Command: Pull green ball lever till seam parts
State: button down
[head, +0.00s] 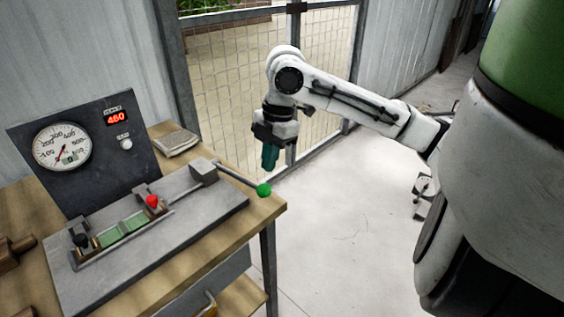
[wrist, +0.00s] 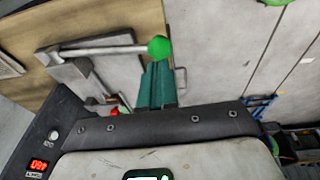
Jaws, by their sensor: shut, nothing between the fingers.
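The green ball (head: 264,190) is the end knob of a grey lever (head: 238,178) that reaches out to the right from a block on the tester's metal bed (head: 150,225). In the wrist view the green ball (wrist: 159,48) shows just beyond my fingertips. My gripper (head: 269,158) has teal fingers, points down and is shut and empty. In the head view it is above the ball, with a gap between them. Two clamps, one with a red knob (head: 152,201) and one with a black knob (head: 81,241), stand on the bed with a green strip (head: 124,227) between them.
A dark panel carries a round dial (head: 62,146) and a red display reading 460 (head: 118,118). The wooden table (head: 265,208) ends just below the ball. A grey pad (head: 172,143) lies behind the bed.

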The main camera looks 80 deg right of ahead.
jog(key=v, duration=0.9)
jog(key=shift+w+d+r, duration=0.2)
jog(key=shift+r, duration=0.15)
